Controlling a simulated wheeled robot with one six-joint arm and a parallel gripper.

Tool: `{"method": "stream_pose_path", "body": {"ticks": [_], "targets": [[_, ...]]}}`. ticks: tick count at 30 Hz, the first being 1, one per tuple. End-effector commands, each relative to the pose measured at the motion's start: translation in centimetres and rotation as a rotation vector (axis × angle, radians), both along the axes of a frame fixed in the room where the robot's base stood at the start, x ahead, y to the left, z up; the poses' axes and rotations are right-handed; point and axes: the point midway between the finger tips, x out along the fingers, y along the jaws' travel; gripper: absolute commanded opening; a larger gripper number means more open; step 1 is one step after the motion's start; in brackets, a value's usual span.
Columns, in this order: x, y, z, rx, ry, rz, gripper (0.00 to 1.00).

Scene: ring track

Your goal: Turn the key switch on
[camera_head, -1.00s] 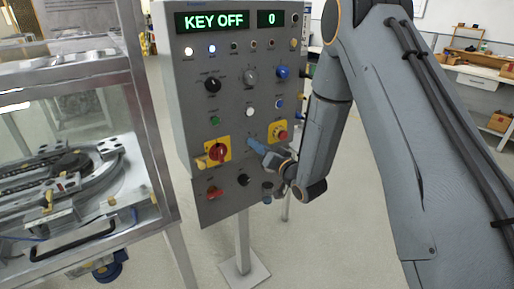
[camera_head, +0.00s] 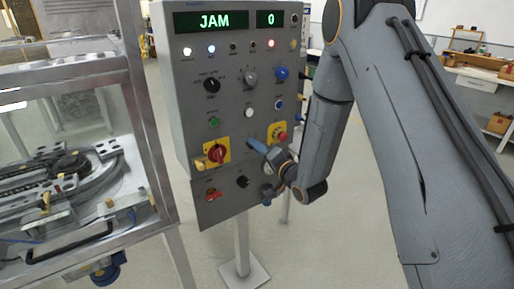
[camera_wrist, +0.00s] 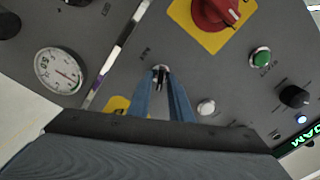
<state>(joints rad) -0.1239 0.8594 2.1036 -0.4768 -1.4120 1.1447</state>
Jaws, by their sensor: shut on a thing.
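The key switch (camera_wrist: 161,69) is a small metal key lock on the lower middle of the grey control panel (camera_head: 185,125). In the wrist view, my gripper (camera_wrist: 162,84) has its two blue fingertips shut on the key of the switch. In the head view, my gripper (camera_head: 254,144) reaches the panel from the right and mostly hides the key. The display (camera_head: 215,21) reads JAM in green letters, and the counter beside it (camera_head: 271,19) reads 0. A red lamp (camera_head: 271,43) is lit below the displays.
A red rotary switch on a yellow plate (camera_head: 217,151) is left of the key. A red emergency button on yellow (camera_head: 279,133) is close on the right. A round gauge (camera_wrist: 59,71) shows in the wrist view. A glazed machine enclosure (camera_head: 80,160) stands at the left.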

Motion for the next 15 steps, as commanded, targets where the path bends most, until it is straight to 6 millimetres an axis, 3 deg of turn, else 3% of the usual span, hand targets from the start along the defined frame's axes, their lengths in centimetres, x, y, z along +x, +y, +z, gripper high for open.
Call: {"method": "stream_pose_path", "body": {"ticks": [7,8,15], "targets": [[0.00,-0.08,-0.02,0.000,0.000,-0.002,0.00],[0.01,-0.07,-0.01,0.000,0.000,-0.001,0.24],[-0.01,0.02,-0.01,0.000,0.000,0.000,0.26]]}}
